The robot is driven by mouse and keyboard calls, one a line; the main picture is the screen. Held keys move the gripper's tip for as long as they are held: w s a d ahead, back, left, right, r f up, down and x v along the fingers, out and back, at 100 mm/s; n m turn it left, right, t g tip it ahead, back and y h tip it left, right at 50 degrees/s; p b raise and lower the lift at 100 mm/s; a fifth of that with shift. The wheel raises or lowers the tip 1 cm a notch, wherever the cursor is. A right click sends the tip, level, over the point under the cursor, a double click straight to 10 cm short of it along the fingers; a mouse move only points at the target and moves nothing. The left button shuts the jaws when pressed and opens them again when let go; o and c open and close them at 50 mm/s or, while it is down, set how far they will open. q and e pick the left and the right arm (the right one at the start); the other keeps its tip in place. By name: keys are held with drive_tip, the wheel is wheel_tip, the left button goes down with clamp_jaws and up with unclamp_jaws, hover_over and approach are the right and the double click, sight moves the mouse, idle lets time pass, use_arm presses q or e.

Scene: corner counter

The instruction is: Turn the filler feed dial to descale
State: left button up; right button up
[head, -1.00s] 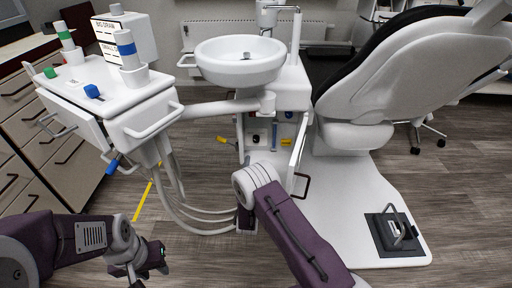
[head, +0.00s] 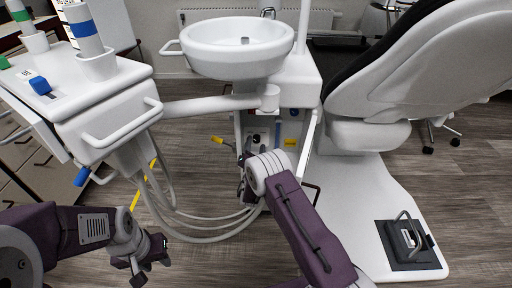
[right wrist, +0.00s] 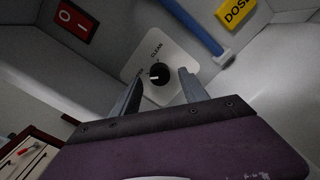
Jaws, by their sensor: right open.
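In the right wrist view a black round dial (right wrist: 159,74) with a white pointer mark sits on a pale square plate (right wrist: 172,45). The word CLEAN is readable above it; other lettering at the left is partly hidden by a finger, and I cannot read a descale mark. My right gripper (right wrist: 161,80) is open, its two fingers on either side of the dial; I cannot tell whether they touch it. In the head view my right gripper (head: 245,180) is at the open cabinet under the basin, mostly hidden by my arm. My left gripper (head: 142,268) hangs low at the left, away from the cabinet.
Near the dial are a red switch (right wrist: 76,21), a blue pipe (right wrist: 193,27) and a yellow DOSE label (right wrist: 236,12). The white basin (head: 240,48) and its swing arm (head: 210,105) are above. Hoses (head: 190,222) hang at the left. The chair base (head: 370,225) is at the right.

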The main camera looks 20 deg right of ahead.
drive_tip(key=shift+x, duration=1.1)
clamp_jaws()
use_arm(q)
drive_tip(key=shift+f, duration=0.55)
